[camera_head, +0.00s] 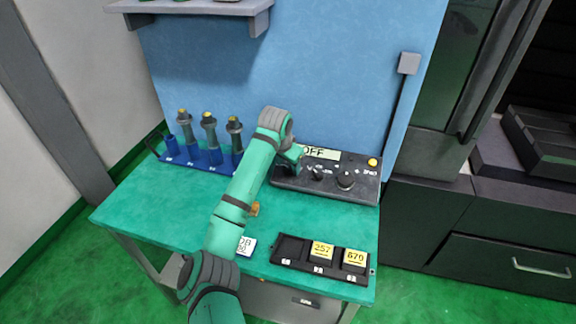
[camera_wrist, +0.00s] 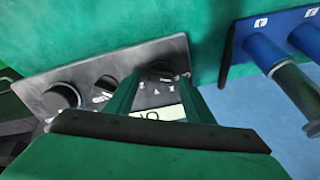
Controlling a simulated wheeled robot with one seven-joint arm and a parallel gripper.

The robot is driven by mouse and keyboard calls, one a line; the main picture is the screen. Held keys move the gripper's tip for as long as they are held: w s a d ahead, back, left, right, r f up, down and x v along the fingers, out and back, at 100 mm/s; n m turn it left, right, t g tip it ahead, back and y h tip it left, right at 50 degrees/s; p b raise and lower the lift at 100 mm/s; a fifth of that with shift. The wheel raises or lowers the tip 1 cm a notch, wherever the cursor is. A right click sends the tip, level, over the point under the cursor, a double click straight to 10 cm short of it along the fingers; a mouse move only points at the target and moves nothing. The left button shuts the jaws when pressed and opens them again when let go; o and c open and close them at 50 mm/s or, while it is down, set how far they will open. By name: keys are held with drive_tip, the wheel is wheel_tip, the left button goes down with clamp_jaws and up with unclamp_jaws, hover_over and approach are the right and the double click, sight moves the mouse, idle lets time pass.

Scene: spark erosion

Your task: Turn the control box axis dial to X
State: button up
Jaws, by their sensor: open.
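The control box (camera_head: 330,182) is a dark sloped panel at the back right of the green table, its display reading OFF. In the wrist view the box (camera_wrist: 85,68) appears upside down. The axis dial (camera_wrist: 163,67) is a dark knob by small axis letters. My gripper (camera_wrist: 160,78) is open, with one finger on each side of this dial; I cannot tell whether they touch it. The dial's pointer setting is not readable. In the head view my gripper (camera_head: 293,160) is over the box's left end and hides the dial.
Two other knobs (camera_head: 345,180) (camera_head: 317,174) and a yellow button (camera_head: 373,162) are on the box. A blue rack (camera_head: 215,162) with tool holders stands to the left. A black tray (camera_head: 290,250) with yellow-labelled blocks lies in front. A blue wall panel (camera_head: 340,80) rises behind.

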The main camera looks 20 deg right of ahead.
drive_tip(key=shift+w+d+f, duration=0.1)
drive_tip(key=shift+w+f, duration=0.05)
drive_tip(key=shift+f, duration=0.2)
drive_tip(key=shift+c, duration=0.2)
drive_tip(key=c, duration=1)
drive_tip(key=m, duration=0.8)
drive_tip(key=shift+m, duration=0.3)
